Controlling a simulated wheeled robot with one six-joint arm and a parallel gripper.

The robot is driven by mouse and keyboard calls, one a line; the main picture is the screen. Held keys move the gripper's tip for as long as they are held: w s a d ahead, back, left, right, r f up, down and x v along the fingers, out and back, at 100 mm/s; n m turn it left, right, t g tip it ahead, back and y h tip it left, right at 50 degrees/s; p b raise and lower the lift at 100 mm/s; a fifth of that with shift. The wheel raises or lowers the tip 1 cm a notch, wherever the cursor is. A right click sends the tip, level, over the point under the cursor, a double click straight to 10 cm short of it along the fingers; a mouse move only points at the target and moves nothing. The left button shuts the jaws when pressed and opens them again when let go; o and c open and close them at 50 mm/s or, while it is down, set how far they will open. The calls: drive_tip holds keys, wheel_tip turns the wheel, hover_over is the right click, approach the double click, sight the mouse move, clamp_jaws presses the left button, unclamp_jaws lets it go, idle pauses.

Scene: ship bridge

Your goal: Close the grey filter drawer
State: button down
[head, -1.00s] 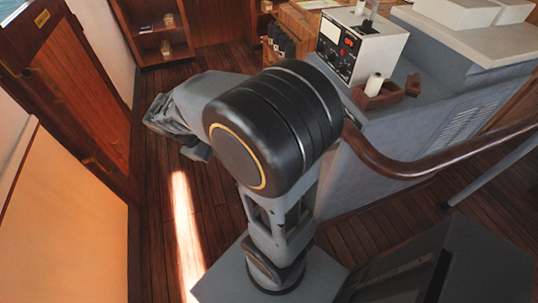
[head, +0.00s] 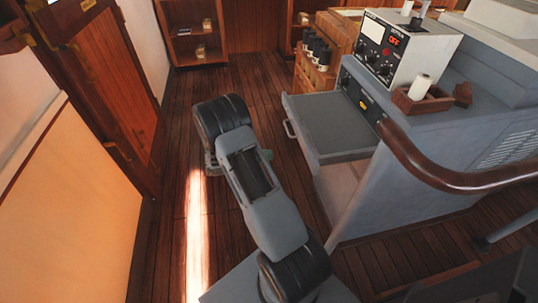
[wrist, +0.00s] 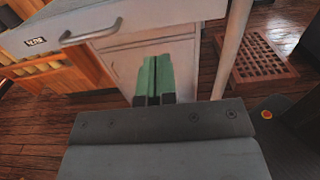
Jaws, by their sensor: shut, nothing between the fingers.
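The grey filter drawer (head: 335,118) stands pulled out from the left side of the grey console in the head view. Its metal handle (head: 290,129) is on the left-facing front. In the head view my arm hides most of the gripper.
The console (head: 400,165) carries an instrument box (head: 408,48) and a wooden holder (head: 425,104). A curved wooden handrail (head: 440,172) runs along its near side. A wooden cabinet (head: 318,72) stands beyond the drawer. Wooden floor (head: 172,200) left of the drawer is clear.

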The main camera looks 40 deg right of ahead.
sight(304, 149)
drive_tip(key=p+x, duration=0.1)
drive_tip(key=x, duration=1)
drive_tip(key=shift+d, duration=0.1)
